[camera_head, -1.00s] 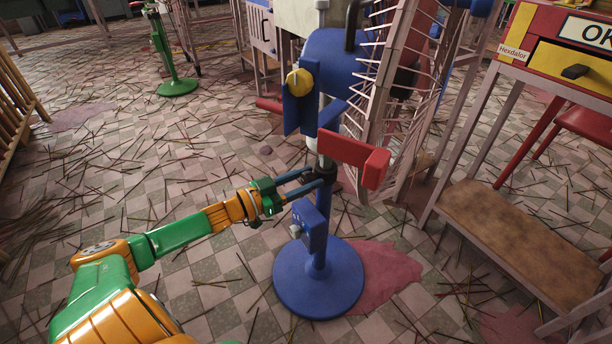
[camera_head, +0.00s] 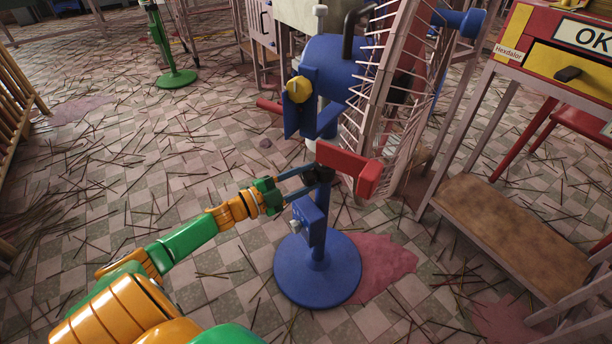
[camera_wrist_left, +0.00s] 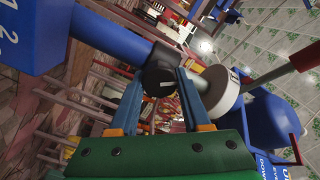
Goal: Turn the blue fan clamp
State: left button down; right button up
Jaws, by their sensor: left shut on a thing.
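The blue fan (camera_head: 330,68) stands on a round blue base (camera_head: 300,275) with a blue pole. A dark clamp (camera_head: 319,174) sits on the pole below a red bar (camera_head: 348,166). My left gripper (camera_head: 309,182) reaches in from the left and is shut on this clamp. In the left wrist view the two blue fingers (camera_wrist_left: 160,100) lie either side of the black clamp (camera_wrist_left: 158,70), with a white collar (camera_wrist_left: 219,88) beside it. The clamp's far side is hidden. My right gripper does not show.
The pale fan cage (camera_head: 392,90) stands right above the clamp. A blue box (camera_head: 308,222) is fixed to the pole below it. A bench (camera_head: 510,235) is at right, and a green stand (camera_head: 176,79) is at the back left. Thin sticks litter the tiled floor.

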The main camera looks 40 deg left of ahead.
pick_arm(q)
jog(key=m, duration=0.4)
jog(key=shift+f+m, duration=0.15)
jog(key=shift+m, duration=0.15)
jog(key=shift+d+m, duration=0.1)
jog(key=shift+m, duration=0.8)
jog(key=shift+c, duration=1.8)
grip_release()
